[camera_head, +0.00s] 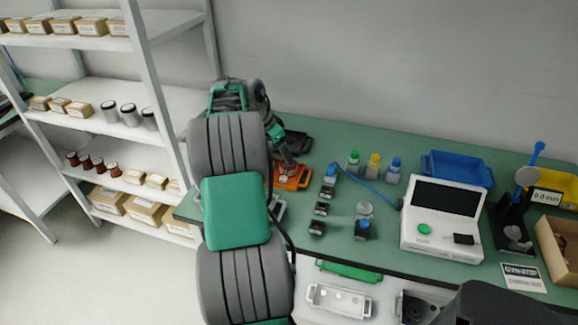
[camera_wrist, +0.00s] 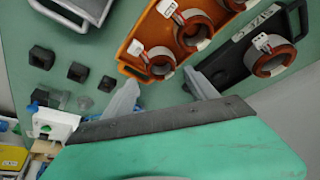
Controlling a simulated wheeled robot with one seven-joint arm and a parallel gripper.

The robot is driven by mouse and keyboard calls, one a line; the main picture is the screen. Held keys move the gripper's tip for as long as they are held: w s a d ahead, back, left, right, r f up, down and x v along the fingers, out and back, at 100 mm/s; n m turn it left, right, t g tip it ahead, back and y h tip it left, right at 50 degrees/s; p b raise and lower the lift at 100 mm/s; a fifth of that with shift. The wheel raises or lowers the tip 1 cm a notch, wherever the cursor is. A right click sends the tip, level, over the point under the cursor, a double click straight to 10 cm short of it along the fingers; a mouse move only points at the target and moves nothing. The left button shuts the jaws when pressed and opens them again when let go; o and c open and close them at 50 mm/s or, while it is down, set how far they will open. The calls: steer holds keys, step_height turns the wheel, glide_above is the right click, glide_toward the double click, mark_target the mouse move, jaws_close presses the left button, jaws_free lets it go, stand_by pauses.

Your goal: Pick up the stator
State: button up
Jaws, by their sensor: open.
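An orange tray (camera_wrist: 133,48) in the wrist view holds copper-wound ring stators with white connectors. One stator (camera_wrist: 158,66) sits at its near end, and another stator (camera_wrist: 194,34) lies farther up. A third stator (camera_wrist: 272,58) sits on a black tray (camera_wrist: 232,70) to the right. My gripper (camera_wrist: 161,80) is open, with its two fingers apart on either side of the near stator's end of the orange tray; nothing is held. In the head view the orange tray (camera_head: 292,182) lies on the green bench beneath my gripper, partly hidden by my arm.
Several small black blocks (camera_head: 321,208) stand right of the orange tray. Bottles (camera_head: 374,163), a blue bin (camera_head: 458,168) and a white tester with a screen (camera_head: 440,236) are farther right on the bench (camera_head: 400,148). Shelving (camera_head: 150,100) stands at the left.

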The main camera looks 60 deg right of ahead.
mark_target(287, 171)
steer(key=p+x, duration=0.1)
steer(key=x, duration=0.6)
steer(key=shift+w+f, duration=0.1)
steer(key=shift+f, duration=0.05)
jaws_close()
stand_by(0.4)
